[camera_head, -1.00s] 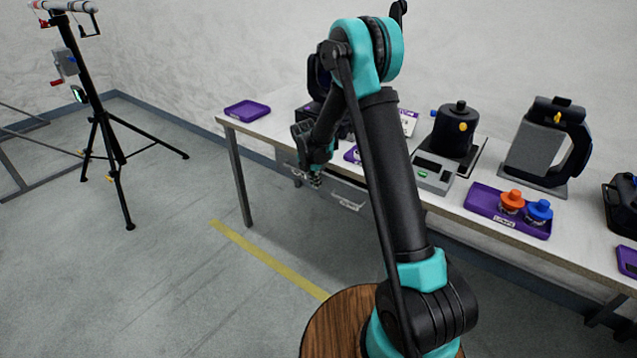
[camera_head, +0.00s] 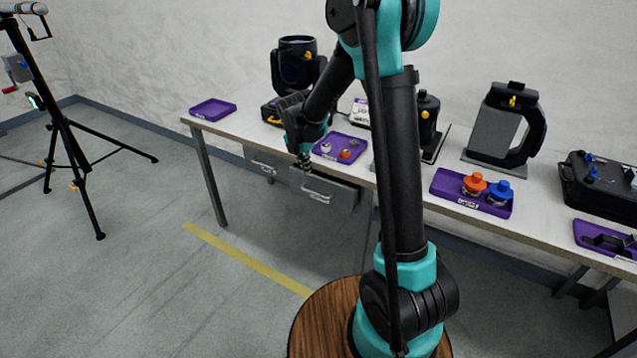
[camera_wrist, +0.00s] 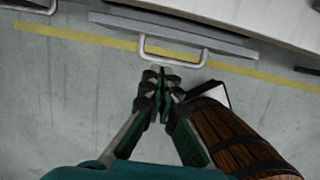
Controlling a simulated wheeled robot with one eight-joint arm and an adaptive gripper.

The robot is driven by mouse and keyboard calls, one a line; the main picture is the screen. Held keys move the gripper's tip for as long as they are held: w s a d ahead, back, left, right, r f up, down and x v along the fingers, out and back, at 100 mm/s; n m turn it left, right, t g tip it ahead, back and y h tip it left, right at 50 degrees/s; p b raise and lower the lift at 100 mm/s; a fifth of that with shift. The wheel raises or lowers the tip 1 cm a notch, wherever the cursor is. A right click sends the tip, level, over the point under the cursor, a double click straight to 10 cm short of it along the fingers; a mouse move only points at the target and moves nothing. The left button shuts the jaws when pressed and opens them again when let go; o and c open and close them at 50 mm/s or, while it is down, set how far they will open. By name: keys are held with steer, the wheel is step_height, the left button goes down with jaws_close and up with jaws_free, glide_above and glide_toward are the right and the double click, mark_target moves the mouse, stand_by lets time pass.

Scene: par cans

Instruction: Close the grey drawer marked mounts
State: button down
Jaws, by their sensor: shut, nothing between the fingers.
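Two grey drawers hang under the white table; I cannot read a marking on either. The right grey drawer (camera_head: 335,190) stands out from the table front, pulled partly open, with a pale bar handle (camera_head: 317,195). In the wrist view this drawer (camera_wrist: 215,41) lies across the top, its handle (camera_wrist: 172,60) facing me. The left grey drawer (camera_head: 262,160) sits further back. My gripper (camera_head: 305,165) is shut and empty, at the front of the right drawer. In the wrist view my gripper (camera_wrist: 163,73) points at the handle; I cannot tell whether it touches.
The white table (camera_head: 395,180) carries purple trays (camera_head: 213,109), a tray with orange and blue knobs (camera_head: 447,187), lamps (camera_head: 297,65) and a black case (camera_head: 598,182). A black tripod (camera_head: 62,130) stands at left. The floor before the drawers is clear, with a yellow line (camera_head: 245,259).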

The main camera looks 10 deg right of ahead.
glide_toward(327, 183)
steer(key=s+a+f, duration=0.2)
steer(key=x, duration=0.9)
steer(key=shift+w+d+f, duration=0.3)
steer(key=shift+d, duration=0.1)
steer(key=shift+w+d, duration=0.8)
steer(key=shift+w, duration=0.25)
